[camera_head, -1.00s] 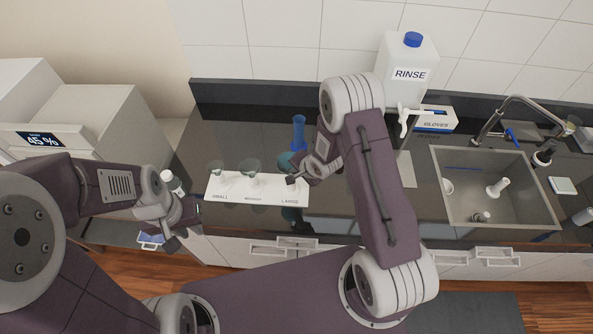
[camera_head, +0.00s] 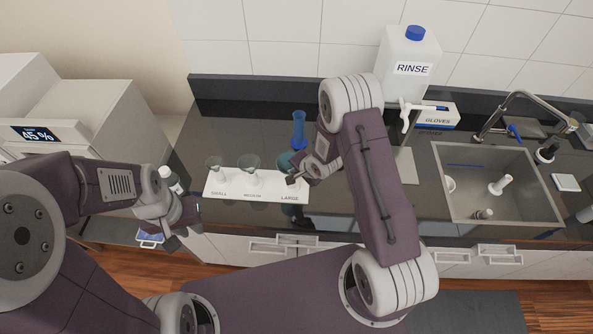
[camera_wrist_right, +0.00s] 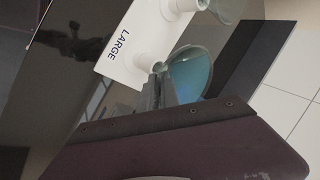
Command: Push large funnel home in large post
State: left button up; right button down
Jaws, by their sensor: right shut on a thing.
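The white funnel rack (camera_head: 225,184) lies on the dark counter, with its SMALL, MEDIUM and LARGE posts in a row. The teal large funnel (camera_head: 284,160) is at the LARGE end and partly hidden by my right gripper (camera_head: 293,180). The right wrist view shows the large funnel's cone (camera_wrist_right: 190,76) tilted beside the white large post (camera_wrist_right: 146,60). My right gripper (camera_wrist_right: 155,90) is shut on the large funnel near its stem. How deep the stem sits is hidden. My left gripper (camera_head: 182,236) is away from the rack, at the counter's front left; its jaw opening is unclear.
A small funnel (camera_head: 214,164) and a medium funnel (camera_head: 249,163) stand on the other posts. A white-capped bottle (camera_head: 169,179) is near my left wrist. The RINSE jug (camera_head: 408,66), GLOVES box (camera_head: 437,116) and sink (camera_head: 490,190) are right.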

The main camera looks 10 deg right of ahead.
jog(key=shift+f, duration=0.3)
jog(key=c, duration=1.5)
grip_release()
jog(key=shift+r, duration=0.1)
jog(key=b+v, duration=0.1)
jog(key=v, duration=0.8)
